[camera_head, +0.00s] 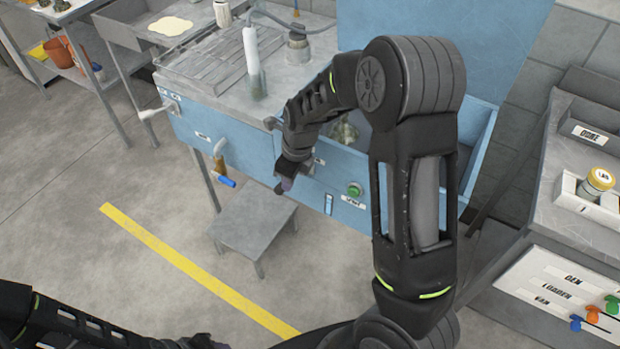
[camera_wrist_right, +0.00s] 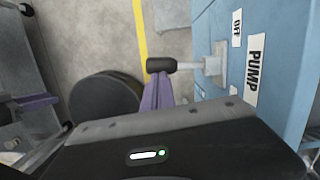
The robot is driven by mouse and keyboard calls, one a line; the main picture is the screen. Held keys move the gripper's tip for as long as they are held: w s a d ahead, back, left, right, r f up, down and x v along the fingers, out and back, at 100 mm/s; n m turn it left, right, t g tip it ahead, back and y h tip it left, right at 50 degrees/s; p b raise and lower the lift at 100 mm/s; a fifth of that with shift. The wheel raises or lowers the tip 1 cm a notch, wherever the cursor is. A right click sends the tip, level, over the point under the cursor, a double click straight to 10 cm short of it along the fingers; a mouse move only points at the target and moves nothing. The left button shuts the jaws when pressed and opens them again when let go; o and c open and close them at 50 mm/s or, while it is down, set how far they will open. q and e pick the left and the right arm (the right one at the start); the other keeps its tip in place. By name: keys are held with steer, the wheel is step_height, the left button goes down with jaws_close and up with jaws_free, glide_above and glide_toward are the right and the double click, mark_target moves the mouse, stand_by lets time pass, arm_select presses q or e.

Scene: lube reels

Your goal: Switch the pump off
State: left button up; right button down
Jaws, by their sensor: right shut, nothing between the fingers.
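The pump lever (camera_wrist_right: 185,66) shows in the right wrist view, with a black knob and a pale stem coming out of a grey plate on the blue panel (camera_wrist_right: 285,50). Beside it are a PUMP label (camera_wrist_right: 256,68) and an OFF label (camera_wrist_right: 237,27). My right gripper (camera_head: 284,183) is shut and empty in front of the blue cabinet (camera_head: 255,150). In the wrist view its purple fingertips (camera_wrist_right: 157,92) are right by the knob; I cannot tell whether they touch. In the head view my gripper and wrist hide most of the lever. My left gripper is not in view.
A green button (camera_head: 354,188) is on the cabinet front, right of my gripper. A grey step (camera_head: 250,232) stands below. A labelled side bench (camera_head: 575,225) is at the right.

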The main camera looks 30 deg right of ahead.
steer(key=shift+w+a+f+p, duration=0.1)
steer(key=shift+w+a+p, duration=0.25)
steer(key=shift+w+a, duration=0.25)
steer(key=shift+w+d, duration=0.1)
steer(key=shift+d, duration=0.8)
steer(key=shift+s+d, duration=0.1)
steer(key=shift+s, duration=0.15)
